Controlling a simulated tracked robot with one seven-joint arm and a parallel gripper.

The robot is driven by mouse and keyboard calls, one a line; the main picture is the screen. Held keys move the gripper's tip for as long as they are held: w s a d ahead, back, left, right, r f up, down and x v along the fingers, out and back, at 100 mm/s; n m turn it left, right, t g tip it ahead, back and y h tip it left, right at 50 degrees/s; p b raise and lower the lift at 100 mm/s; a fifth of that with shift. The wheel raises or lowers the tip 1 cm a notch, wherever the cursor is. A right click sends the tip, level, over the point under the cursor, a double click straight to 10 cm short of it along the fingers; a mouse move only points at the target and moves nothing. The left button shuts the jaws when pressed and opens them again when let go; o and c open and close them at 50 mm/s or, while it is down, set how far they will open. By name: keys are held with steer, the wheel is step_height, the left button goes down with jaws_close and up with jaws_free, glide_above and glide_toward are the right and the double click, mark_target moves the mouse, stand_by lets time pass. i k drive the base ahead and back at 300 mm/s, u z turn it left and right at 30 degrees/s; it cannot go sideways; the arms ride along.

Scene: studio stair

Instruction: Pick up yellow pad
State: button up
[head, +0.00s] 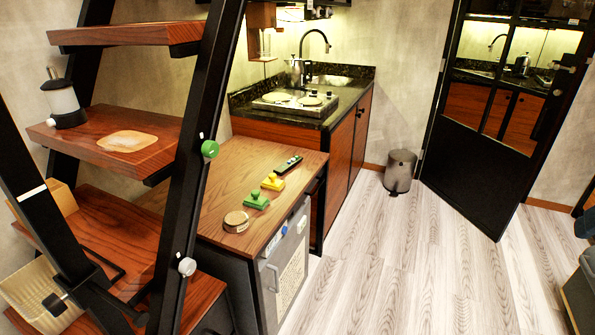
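A small yellow pad (272,182) with a small raised part on top lies on the wooden top of the low cabinet (225,165). A green piece of similar shape (257,200) lies just in front of it, toward the lower left. A black remote (289,165) lies just behind it, toward the upper right. My gripper does not show in the head view, so its place and state cannot be seen.
A round tin (236,221) sits nearer on the cabinet top. A shelf with black slanted posts (190,160) stands at left, holding a lantern (63,100) and a flat pale piece (127,141). A bin (400,171) stands by the wall. The wooden floor (400,260) is clear.

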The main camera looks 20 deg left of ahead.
mark_target(270, 183)
steer(key=u, duration=0.25)
steer(key=i, duration=1.05)
steer(key=u, duration=1.05)
steer(key=i, duration=0.8)
steer(key=u, duration=0.45)
steer(key=k, duration=0.75)
steer(key=u, duration=0.25)
steer(key=i, duration=0.75)
steer(key=z, duration=0.1)
